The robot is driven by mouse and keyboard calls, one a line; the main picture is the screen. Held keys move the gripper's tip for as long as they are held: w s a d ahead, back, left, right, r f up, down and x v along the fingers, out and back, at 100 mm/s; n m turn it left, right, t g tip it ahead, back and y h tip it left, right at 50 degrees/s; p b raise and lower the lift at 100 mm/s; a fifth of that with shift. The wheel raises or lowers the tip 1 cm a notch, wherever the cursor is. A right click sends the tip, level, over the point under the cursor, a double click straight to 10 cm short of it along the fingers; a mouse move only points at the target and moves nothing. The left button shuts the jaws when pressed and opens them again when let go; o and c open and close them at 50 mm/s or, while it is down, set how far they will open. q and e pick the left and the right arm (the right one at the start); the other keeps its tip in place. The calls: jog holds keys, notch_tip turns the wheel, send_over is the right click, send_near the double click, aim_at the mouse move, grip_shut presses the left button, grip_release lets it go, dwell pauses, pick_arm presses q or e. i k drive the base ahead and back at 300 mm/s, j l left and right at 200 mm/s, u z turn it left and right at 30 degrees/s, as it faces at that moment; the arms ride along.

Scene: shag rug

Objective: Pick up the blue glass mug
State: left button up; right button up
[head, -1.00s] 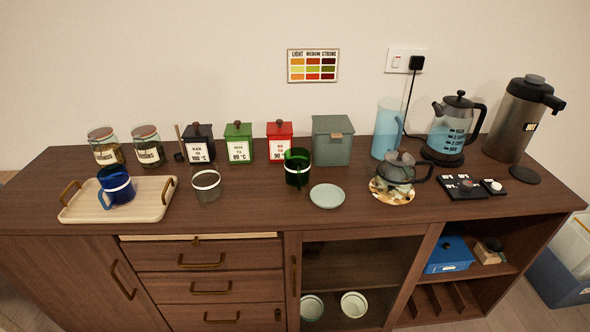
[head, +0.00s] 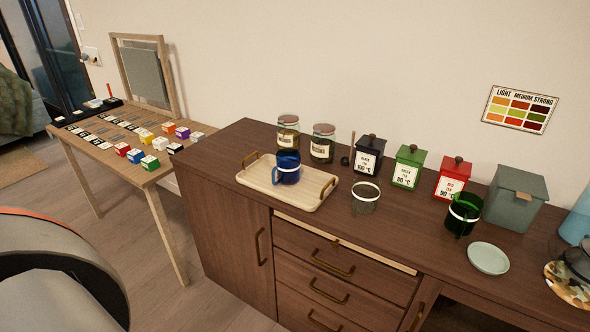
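The blue glass mug (head: 287,167) stands upright on a light wooden tray (head: 310,200) at the left end of the brown sideboard. Its handle points to the left and a white band runs around it. Neither of my grippers shows in the head view. Nothing touches or covers the mug.
Two glass jars (head: 288,133) stand behind the tray. A clear glass (head: 365,198), black (head: 368,155), green (head: 407,167) and red (head: 452,179) canisters, a green glass mug (head: 462,214) and a saucer (head: 488,258) stand to the right. A small table (head: 150,178) with coloured boxes is at left.

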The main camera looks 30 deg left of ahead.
aim_at(286, 167)
jog(key=j+z, duration=0.35)
jog(key=j, duration=1.3)
